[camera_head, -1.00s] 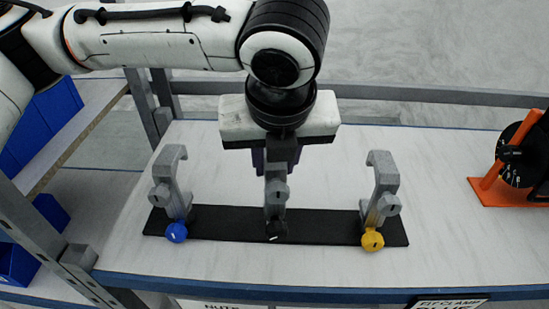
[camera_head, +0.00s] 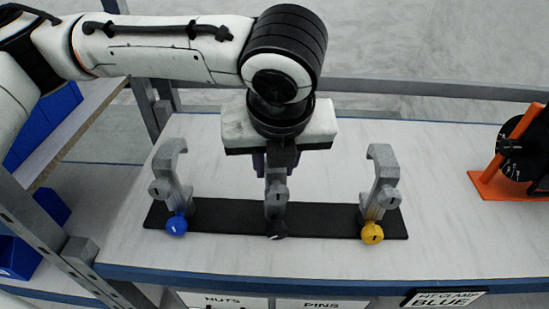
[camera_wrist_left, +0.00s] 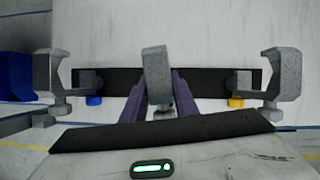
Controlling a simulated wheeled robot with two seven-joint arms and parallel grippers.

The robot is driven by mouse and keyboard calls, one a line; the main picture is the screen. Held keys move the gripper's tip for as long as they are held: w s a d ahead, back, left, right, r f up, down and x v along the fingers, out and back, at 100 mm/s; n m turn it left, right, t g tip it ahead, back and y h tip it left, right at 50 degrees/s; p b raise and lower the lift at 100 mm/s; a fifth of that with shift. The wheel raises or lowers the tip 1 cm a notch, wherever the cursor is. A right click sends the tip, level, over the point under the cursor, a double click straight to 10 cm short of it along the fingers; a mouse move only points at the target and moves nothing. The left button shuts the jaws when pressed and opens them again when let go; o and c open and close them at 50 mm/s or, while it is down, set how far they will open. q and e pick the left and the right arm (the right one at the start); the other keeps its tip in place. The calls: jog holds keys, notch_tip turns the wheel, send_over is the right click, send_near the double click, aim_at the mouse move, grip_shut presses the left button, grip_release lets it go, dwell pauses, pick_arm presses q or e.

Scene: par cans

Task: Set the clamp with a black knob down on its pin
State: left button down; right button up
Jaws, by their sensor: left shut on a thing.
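The clamp with a black knob (camera_head: 276,205) is grey and stands upright at the middle of the black strip (camera_head: 320,222). It also shows in the left wrist view (camera_wrist_left: 157,78), between the purple fingers. My left gripper (camera_head: 277,170) is over it from behind and shut on it. The black knob (camera_head: 277,233) is at the clamp's lower front, low against the strip. The pin under the clamp is hidden, so I cannot tell whether the clamp is fully seated. My right gripper is not in view.
A grey clamp with a blue knob (camera_head: 172,180) stands at the strip's left end. One with a yellow knob (camera_head: 381,185) stands at its right end. An orange stand with a black wheel (camera_head: 515,165) is at the table's right. Blue bins (camera_head: 40,125) are at the left.

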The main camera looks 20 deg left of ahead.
pick_arm(q)
jog(key=shift+f, duration=0.25)
jog(key=c, duration=0.8)
grip_release()
jog(key=shift+o, duration=0.2)
jog(key=shift+r, duration=0.15)
jog(key=shift+p+v, duration=1.3)
jog(key=shift+p, duration=0.35)
jog(key=shift+p+v, duration=1.2)
jog(key=shift+v, duration=2.9)
